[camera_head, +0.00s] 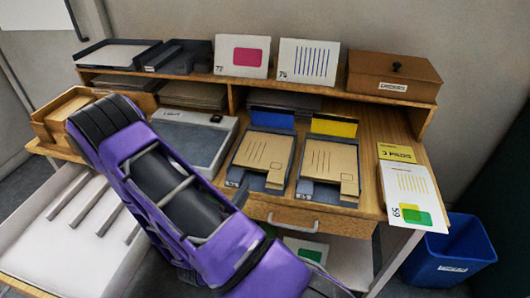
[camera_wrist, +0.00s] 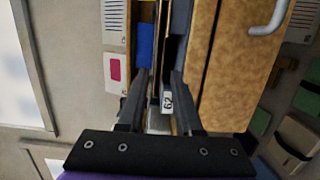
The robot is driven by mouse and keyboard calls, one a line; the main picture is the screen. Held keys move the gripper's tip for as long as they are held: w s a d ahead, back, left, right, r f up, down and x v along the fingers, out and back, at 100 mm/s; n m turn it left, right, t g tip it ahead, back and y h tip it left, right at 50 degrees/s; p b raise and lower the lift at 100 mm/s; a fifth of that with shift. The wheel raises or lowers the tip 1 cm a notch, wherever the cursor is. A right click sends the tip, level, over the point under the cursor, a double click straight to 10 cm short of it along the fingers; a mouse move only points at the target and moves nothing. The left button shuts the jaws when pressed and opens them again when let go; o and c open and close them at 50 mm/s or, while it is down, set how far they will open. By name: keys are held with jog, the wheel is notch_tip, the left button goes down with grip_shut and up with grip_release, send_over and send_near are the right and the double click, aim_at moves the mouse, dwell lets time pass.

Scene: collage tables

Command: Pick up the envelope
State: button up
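Two tan envelope-like sheets lie on dark trays on the desk in the head view. One, the left sheet (camera_head: 265,152), is by a blue card, and the other, the right sheet (camera_head: 328,163), is by a yellow card. I cannot tell which is the envelope meant. In the wrist view my gripper (camera_wrist: 160,82) has its two dark fingers apart, with no held object visible. A tray tag reading 62 (camera_wrist: 167,102) shows between them. The blue card (camera_wrist: 145,45) is near the left finger. In the head view my purple arm hides the gripper.
A grey scale-like device (camera_head: 197,140) stands left of the trays. A brown box (camera_head: 392,77) and white cards (camera_head: 306,62) stand on the shelf. A blue bin (camera_head: 450,252) stands below. The drawer has a handle (camera_head: 293,223).

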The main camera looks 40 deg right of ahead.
aim_at(260, 166)
jog(key=x, duration=1.1)
jog(key=shift+w+d, duration=0.2)
jog(key=shift+d, duration=0.1)
grip_shut()
